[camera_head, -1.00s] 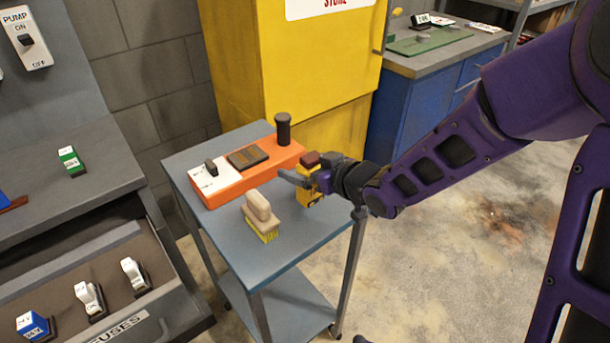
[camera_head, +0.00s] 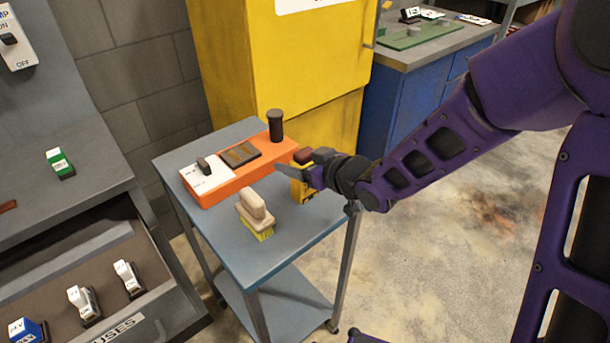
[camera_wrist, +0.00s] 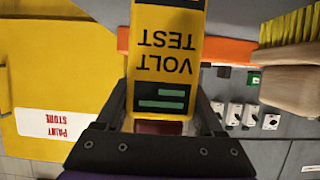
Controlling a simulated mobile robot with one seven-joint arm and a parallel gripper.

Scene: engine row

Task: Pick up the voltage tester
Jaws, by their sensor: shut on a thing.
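The voltage tester (camera_head: 301,190) is a yellow block at the right edge of the blue-grey trolley top. In the wrist view the tester (camera_wrist: 168,55) shows the upside-down words VOLT TEST and two green bars, and it sits between my fingers. My gripper (camera_head: 303,176) reaches in from the right and is shut on the tester. In the wrist view the two dark fingers of my gripper (camera_wrist: 162,105) lie on either side of it. I cannot tell whether the tester touches the trolley top.
An orange box (camera_head: 250,170) with a black post stands behind on the trolley (camera_head: 215,228). A brush (camera_head: 254,214) with yellow bristles stands left of the tester. A yellow cabinet (camera_head: 235,55) is behind. The fuse drawer (camera_head: 60,277) stands open at left. The trolley's front is clear.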

